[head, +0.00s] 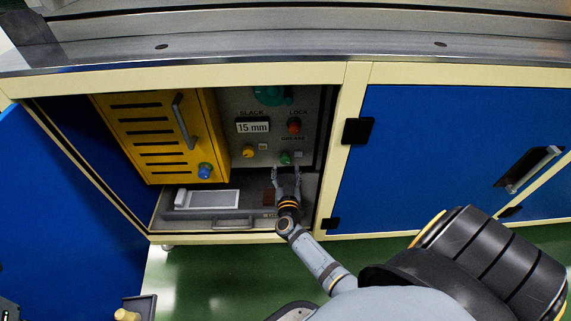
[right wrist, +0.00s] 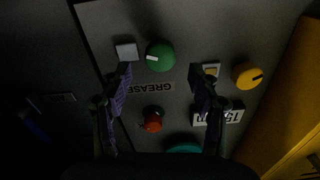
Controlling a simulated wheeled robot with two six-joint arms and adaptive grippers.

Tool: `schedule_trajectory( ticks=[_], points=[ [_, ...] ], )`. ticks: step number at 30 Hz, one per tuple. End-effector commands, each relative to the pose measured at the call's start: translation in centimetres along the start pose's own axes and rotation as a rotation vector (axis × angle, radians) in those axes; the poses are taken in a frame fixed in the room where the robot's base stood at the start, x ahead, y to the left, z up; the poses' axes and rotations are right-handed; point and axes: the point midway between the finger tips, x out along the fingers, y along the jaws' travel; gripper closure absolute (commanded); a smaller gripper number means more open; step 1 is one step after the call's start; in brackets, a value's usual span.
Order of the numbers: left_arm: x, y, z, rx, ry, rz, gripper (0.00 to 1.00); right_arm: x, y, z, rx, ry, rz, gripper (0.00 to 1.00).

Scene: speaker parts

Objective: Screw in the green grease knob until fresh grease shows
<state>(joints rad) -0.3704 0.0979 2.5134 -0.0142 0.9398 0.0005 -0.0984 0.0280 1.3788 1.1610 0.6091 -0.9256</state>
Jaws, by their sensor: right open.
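The green grease knob (head: 285,158) is on the grey panel inside the open cabinet. In the right wrist view the green knob (right wrist: 160,56) is round, with a short white mark on its left edge. A small pale square window (right wrist: 126,52) sits beside it; no grease colour can be made out there. My right gripper (head: 286,171) is open and empty, pointing at the panel just below the knob in the head view. In the right wrist view its fingers (right wrist: 158,88) are spread, with the knob between and beyond them, apart from both.
A yellow slotted box (head: 155,135) stands left of the panel. A yellow knob (head: 249,152), red lock knob (head: 294,126), teal knob (head: 270,95) and "15 mm" display (head: 253,127) share the panel. A grey tray (head: 207,199) lies below. The blue door (head: 75,210) stands open.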

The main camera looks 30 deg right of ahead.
Motion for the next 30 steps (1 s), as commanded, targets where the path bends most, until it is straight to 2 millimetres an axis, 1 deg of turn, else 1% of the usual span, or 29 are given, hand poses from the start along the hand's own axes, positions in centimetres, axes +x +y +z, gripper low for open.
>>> schedule_trajectory(
  ticks=[1,3,7,11,18,30],
  points=[
    [-1.1,0.1,0.3,0.003,-0.011,-0.001,0.6,1.3,0.0,0.2,0.001,0.007,-0.001,0.39],
    [-1.4,0.2,0.4,0.006,-0.012,-0.001,0.6,2.5,0.0,0.2,0.0,0.005,-0.002,0.39],
    [-2.0,0.2,0.5,0.012,-0.014,-0.001,0.6,4.1,0.0,0.1,0.0,0.004,-0.001,0.39],
    [-2.0,0.3,0.5,0.014,-0.014,-0.001,0.6,4.7,0.0,0.0,0.001,0.002,-0.001,0.39],
    [-2.0,0.2,0.5,0.014,-0.015,-0.001,0.6,4.8,0.0,-0.1,0.0,0.002,-0.001,0.39],
    [-2.0,0.2,0.5,0.014,-0.015,-0.001,0.6,4.7,0.0,-0.1,0.001,0.002,-0.001,0.93]
  ],
)
